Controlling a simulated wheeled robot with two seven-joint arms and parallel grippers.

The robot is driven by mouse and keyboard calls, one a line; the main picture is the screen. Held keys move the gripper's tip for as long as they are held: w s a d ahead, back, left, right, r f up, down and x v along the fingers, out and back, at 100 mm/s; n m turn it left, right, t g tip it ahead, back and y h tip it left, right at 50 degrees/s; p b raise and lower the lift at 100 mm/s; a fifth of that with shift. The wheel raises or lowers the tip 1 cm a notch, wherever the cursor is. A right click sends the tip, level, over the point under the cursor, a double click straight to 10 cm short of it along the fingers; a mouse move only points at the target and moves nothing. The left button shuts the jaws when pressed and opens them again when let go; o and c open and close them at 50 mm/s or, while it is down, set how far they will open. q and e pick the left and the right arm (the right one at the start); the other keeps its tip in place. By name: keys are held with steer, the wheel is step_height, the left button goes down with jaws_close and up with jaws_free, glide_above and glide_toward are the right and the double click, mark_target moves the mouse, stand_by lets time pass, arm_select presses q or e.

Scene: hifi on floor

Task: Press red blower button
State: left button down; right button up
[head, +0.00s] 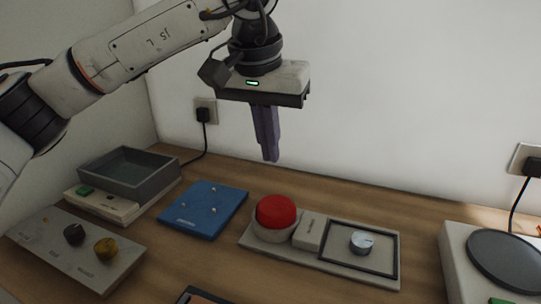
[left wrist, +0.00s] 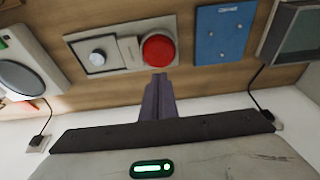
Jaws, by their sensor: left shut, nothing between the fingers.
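The red button (head: 276,211) is a large round dome on a round base at the left end of a light grey panel (head: 322,270). It also shows in the left wrist view (left wrist: 158,50). My left gripper (head: 270,158) points down above the table, higher than the button and apart from it. Its dark purple fingers are shut together and hold nothing. In the left wrist view the fingertips (left wrist: 159,76) show just below the button. The panel also bears a small pale block (head: 309,231) and a silver dial (head: 361,241) in a dark frame. My right gripper is not in view.
A blue board (head: 204,208) lies left of the panel. Further left are a grey tray (head: 130,172) on a pale device and a panel with two knobs (head: 105,247). A device with a dark round plate (head: 507,262) stands at right. The wall is close behind.

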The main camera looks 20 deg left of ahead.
arm_select(q)
glide_above(274, 208)
step_height(274, 208, down, 10)
steer(key=shift+f, duration=0.75)
steer(key=shift+b, duration=0.3)
step_height(274, 208, down, 2)
steer(key=shift+s+f+b, duration=0.1)
steer(key=shift+b, duration=0.45)
